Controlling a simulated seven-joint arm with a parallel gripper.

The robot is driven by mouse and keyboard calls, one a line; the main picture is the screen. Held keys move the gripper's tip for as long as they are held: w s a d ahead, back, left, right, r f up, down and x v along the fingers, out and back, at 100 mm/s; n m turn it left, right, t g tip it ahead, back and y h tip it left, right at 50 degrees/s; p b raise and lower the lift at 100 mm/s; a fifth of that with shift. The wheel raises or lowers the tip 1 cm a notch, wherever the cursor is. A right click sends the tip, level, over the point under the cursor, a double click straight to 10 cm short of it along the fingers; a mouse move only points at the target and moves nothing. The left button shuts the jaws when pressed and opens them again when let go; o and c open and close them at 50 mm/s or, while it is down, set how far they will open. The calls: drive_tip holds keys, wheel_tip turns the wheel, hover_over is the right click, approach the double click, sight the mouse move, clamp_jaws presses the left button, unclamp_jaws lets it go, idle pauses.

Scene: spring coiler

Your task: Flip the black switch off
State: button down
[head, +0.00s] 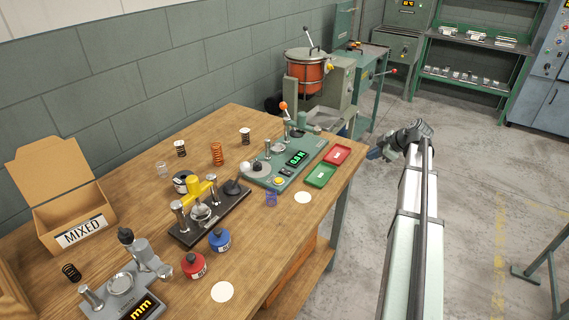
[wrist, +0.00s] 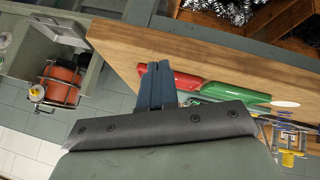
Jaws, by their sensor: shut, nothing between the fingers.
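The green bench tester (head: 262,178) stands on the wooden table, with a lit green display (head: 297,158) and a yellow button on its front. A small black part (head: 287,171) beside the display looks like the switch; its position is too small to read. My gripper (head: 376,152) is off the table's right edge, in the air and well apart from the tester. In the wrist view my gripper (wrist: 155,84) has its two dark blue fingers together, with nothing between them. The switch cannot be made out in the wrist view.
A red tray (head: 337,151) and a green tray (head: 320,174) lie at the tester's right side, towards my gripper.

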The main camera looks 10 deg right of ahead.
drive_tip(key=a+r+n+g, duration=0.1)
drive_tip(key=a+r+n, duration=0.1)
drive_tip(key=a, duration=0.3)
drive_tip(key=w+a+r+n+g, duration=0.1)
drive_tip(key=a+r+n, duration=0.1)
drive_tip(key=a, duration=0.3)
drive_tip(key=w+a+r+n+g, duration=0.1)
drive_tip(key=a+r+n, duration=0.1)
drive_tip(key=a, duration=0.3)
drive_tip(key=shift+w+a+n+h, duration=0.15)
drive_tip(key=shift+w+n+h, duration=0.15)
drive_tip(key=shift+n, duration=0.4)
drive_tip(key=s+a+r+n+g+h, duration=0.15)
drive_tip(key=a+r+n, duration=0.25)
drive_tip(key=a, duration=0.4)
drive_tip(key=s+a+r+n+g+h, duration=0.1)
drive_tip(key=a+r+n+g, duration=0.2)
drive_tip(key=a, duration=0.5)
drive_tip(key=t, duration=0.2)
approach(284, 170)
drive_tip(key=shift+g, duration=0.25)
drive_tip(key=f, duration=0.4)
drive_tip(key=w+f, duration=0.1)
drive_tip(key=f, duration=0.1)
drive_tip(key=shift+w+a+f, duration=0.1)
drive_tip(key=shift+a+f, duration=0.25)
drive_tip(key=shift+a, duration=0.05)
